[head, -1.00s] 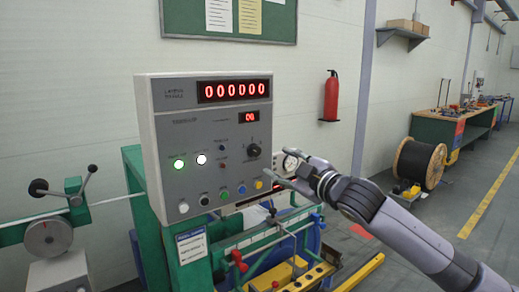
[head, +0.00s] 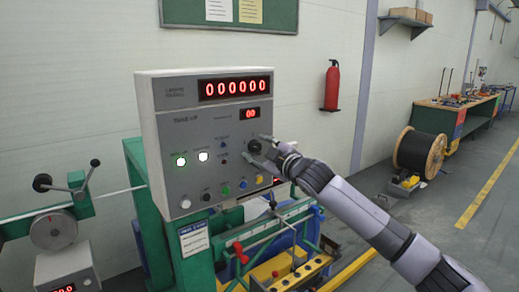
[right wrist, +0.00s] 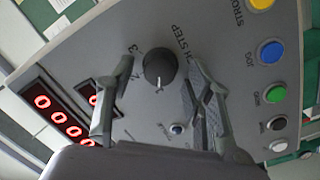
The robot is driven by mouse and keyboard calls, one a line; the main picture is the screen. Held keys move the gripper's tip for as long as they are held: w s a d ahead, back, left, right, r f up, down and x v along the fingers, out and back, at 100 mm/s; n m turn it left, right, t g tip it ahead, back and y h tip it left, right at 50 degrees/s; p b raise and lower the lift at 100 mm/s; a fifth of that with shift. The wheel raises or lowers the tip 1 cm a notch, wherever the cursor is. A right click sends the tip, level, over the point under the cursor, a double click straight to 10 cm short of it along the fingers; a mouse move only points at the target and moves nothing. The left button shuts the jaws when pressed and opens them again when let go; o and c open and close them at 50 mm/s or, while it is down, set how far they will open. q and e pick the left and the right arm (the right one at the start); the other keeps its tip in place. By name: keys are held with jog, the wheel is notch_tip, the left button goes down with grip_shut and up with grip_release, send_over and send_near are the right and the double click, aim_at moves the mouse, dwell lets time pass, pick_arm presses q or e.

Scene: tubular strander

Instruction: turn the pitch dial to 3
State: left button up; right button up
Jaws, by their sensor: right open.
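The pitch dial (head: 254,145) is a round black knob on the right side of the grey control panel (head: 170,120). In the right wrist view the dial (right wrist: 159,67) shows a pale pointer mark and lies beside partly hidden lettering that reads "H STEP". My right gripper (head: 262,151) is open at the panel face. In the right wrist view its fingers (right wrist: 163,75) stand on either side of the dial, with a gap to it on both sides. The finger tips partly cover the dial's scale. My left gripper is not in view.
A row of coloured push buttons (head: 242,187) runs along the panel's lower edge, below my right gripper. A red six-digit display (head: 235,88) shows zeros, and a smaller display (head: 250,113) sits above the dial. Green machine frame (head: 150,215) stands under the panel.

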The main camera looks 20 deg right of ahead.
grip_shut()
dwell(0.5)
